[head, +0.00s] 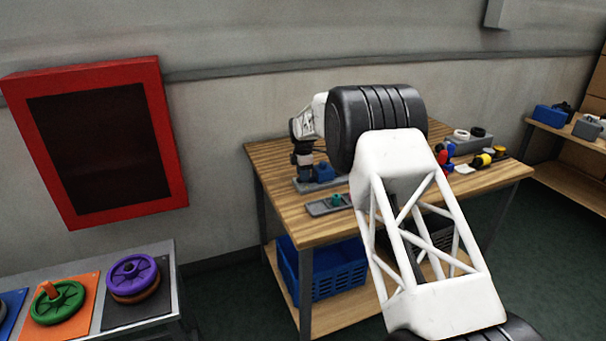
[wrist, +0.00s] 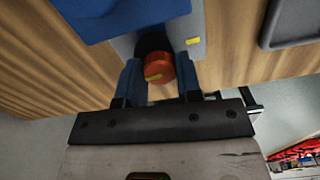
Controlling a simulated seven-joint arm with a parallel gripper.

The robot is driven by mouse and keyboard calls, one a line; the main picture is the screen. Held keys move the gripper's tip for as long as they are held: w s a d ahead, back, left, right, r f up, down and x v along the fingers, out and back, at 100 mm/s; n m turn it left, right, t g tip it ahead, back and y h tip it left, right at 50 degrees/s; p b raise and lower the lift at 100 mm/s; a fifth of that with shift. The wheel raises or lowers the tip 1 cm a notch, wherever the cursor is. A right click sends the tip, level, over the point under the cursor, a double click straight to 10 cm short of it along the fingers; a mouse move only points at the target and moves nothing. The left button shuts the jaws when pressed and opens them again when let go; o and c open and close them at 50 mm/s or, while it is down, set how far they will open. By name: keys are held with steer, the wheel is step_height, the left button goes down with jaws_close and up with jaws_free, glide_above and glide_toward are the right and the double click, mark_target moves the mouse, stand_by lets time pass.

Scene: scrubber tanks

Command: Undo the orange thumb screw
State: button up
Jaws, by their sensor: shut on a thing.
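The orange thumb screw (wrist: 159,69) shows in the wrist view as a round orange knob with a yellow mark on its face. It sits at the side of a grey-blue plate (wrist: 195,20) below a blue body (wrist: 120,12). My gripper (wrist: 160,78) is shut on the knob, with one dark blue finger on each side of it. In the head view, my gripper points down beside a blue block (head: 323,172) on a grey base (head: 312,186) on the wooden table. The orange screw is hidden there.
A grey tray (head: 328,205) with a small green piece lies on the table (head: 275,165) near the front. Several small parts and a grey block (head: 470,144) lie to the right. A blue crate (head: 335,277) is on the lower shelf. A red wall cabinet (head: 170,130) hangs at left.

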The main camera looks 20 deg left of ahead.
steer(key=n, duration=0.7)
steer(key=shift+s+d+f, duration=0.1)
steer(key=shift+f, duration=0.2)
steer(key=n, duration=0.4)
steer(key=shift+n, duration=1.9)
steer(key=shift+f, duration=0.1)
steer(key=o, duration=0.9)
steer(key=shift+o, duration=0.2)
steer(key=shift+r, duration=0.3)
steer(key=shift+r, duration=3.75)
